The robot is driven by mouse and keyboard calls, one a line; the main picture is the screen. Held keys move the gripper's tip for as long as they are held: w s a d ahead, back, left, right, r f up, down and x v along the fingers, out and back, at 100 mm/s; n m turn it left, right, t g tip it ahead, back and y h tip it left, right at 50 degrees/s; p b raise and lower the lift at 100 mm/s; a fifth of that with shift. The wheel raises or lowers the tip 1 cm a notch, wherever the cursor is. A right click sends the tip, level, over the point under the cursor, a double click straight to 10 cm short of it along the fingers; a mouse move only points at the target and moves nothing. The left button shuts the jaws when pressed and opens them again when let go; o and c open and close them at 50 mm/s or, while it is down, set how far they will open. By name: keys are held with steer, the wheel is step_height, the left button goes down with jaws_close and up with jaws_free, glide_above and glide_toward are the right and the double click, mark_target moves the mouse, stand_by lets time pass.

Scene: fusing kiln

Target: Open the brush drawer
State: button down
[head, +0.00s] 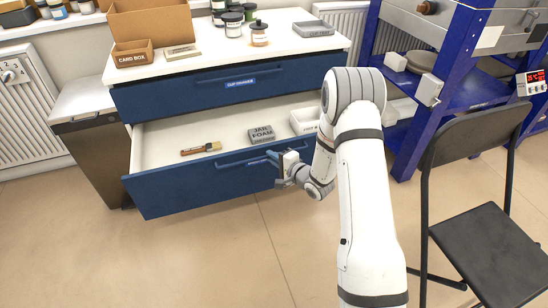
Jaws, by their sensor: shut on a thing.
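The brush drawer (216,184) is the lower blue drawer of the cabinet, pulled well out, with its pale inside in view. A brush (201,149) with a wooden handle lies in it at the left. A grey block marked jar foam (262,134) and a white box (304,121) lie farther right inside. My gripper (276,158) is at the drawer's front, shut on the blue bar handle (250,160) near its right end. My arm hides the right end of the drawer front.
The labelled upper drawer (222,88) is shut. Jars and a card box (134,54) stand on the white top. A bin (92,130) stands left, a dark chair (485,245) right, and a blue kiln stand (405,140) behind it. The floor in front is clear.

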steer(key=c, duration=1.5)
jaws_free()
steer(key=shift+p+v, duration=0.85)
steer(key=shift+v, duration=3.05)
